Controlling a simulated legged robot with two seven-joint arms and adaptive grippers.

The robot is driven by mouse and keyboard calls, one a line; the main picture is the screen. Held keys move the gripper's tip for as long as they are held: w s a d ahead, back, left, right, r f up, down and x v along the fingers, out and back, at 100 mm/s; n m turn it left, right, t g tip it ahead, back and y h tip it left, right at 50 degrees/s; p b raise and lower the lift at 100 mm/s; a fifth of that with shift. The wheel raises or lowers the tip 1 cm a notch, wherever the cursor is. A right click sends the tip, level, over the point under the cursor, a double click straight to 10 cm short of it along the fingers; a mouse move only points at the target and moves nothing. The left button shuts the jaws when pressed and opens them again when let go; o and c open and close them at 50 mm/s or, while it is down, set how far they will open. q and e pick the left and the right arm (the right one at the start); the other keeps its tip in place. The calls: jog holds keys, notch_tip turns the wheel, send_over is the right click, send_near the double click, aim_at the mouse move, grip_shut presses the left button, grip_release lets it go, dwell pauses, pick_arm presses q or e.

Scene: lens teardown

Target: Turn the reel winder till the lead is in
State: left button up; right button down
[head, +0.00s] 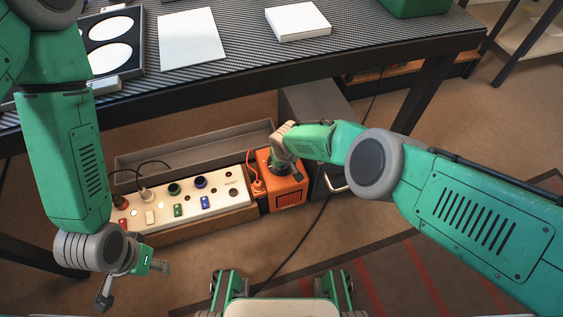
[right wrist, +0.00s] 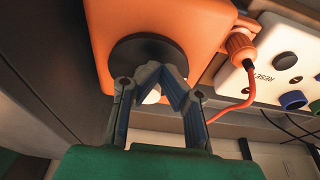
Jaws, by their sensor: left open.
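The reel winder is an orange box (head: 289,196) on the floor under the table, with a black round disc on its face. It fills the top of the right wrist view (right wrist: 195,20), where the dark disc (right wrist: 125,50) shows behind my fingers. Its orange lead (right wrist: 232,108) hangs in a loop by an orange plug (right wrist: 241,46). My right gripper (head: 284,160) is at the disc. In the right wrist view its fingers (right wrist: 167,80) lean together over the disc; whether they clasp a knob is hidden. My left gripper (head: 158,275) is open and empty at lower left.
A white power panel (head: 215,201) with coloured sockets and switches stands left of the winder, with black leads plugged in. A grey tray (head: 190,147) lies behind it. A dark cabinet (head: 318,115) stands behind the winder. The table edge (head: 330,66) overhangs. A black cable crosses the floor.

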jog(key=shift+w+a+r, duration=0.1)
jog(key=shift+w+r, duration=0.2)
jog(key=shift+w, duration=0.2)
jog(key=shift+s+p, duration=0.35)
jog(key=shift+p, duration=0.1)
jog(key=p+v, duration=0.1)
jog(key=v, duration=0.1)
jog(key=p+v, duration=0.1)
jog(key=p, duration=0.1)
jog(key=p+v, duration=0.2)
jog(key=shift+w+a+r, duration=0.15)
jog(key=shift+a+r, duration=0.1)
jog(key=shift+r, duration=0.1)
jog(key=shift+f, duration=0.1)
